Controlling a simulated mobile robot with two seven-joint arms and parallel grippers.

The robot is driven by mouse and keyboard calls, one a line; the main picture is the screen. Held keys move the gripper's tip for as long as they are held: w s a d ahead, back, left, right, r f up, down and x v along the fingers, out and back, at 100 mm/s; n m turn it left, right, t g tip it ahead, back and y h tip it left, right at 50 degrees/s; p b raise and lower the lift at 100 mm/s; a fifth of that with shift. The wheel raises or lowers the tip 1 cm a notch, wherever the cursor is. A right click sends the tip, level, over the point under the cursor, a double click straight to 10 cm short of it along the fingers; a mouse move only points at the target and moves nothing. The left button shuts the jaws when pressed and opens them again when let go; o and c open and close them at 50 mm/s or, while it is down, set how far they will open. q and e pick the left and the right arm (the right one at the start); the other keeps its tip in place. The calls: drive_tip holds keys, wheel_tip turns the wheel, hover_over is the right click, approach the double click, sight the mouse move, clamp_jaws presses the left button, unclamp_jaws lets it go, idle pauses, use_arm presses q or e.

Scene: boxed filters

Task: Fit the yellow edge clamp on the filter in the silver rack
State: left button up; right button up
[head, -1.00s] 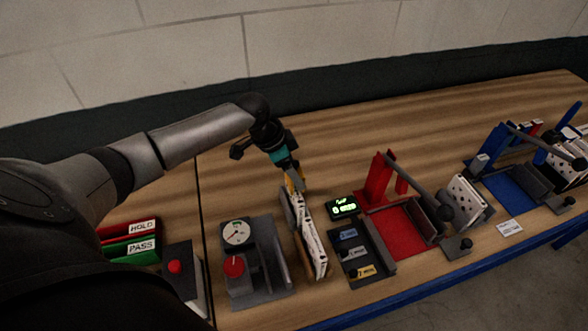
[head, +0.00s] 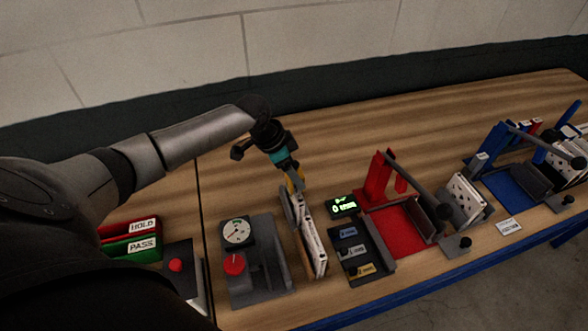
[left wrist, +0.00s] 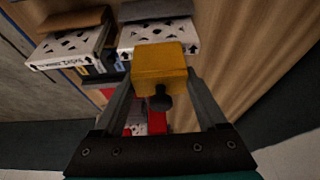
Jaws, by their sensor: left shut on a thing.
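My left gripper (head: 291,176) is over the upright filters left of the display in the head view. In the left wrist view, its two fingers (left wrist: 165,100) are shut on the yellow edge clamp (left wrist: 159,66), which has a dark knob. The clamp shows only as a small yellow patch (head: 297,184) in the head view. A white filter (head: 313,241) stands upright below the gripper; in the left wrist view one white panel (left wrist: 158,36) lies just beyond the clamp. I cannot tell whether clamp and filter touch. The silver rack is not clearly made out. My right gripper is not in view.
A gauge box (head: 237,233) with a red knob stands left of the filters. A lit display (head: 342,206) and a red press (head: 398,231) stand to the right, a blue station (head: 515,188) further right. HOLD and PASS bins (head: 130,248) are at left. The back table is clear.

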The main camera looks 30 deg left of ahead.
use_arm(q)
drive_tip(key=shift+f+b, duration=0.75)
drive_tip(key=shift+f, duration=0.75)
drive_tip(key=o, duration=1.1)
drive_tip(key=shift+s, duration=0.1)
drive_tip(key=shift+o, duration=1.2)
drive_tip(key=shift+f, duration=0.1)
drive_tip(key=shift+s, duration=0.1)
drive_tip(key=v, duration=1.5)
drive_tip(key=shift+r, duration=0.3)
drive_tip(key=shift+a, duration=0.1)
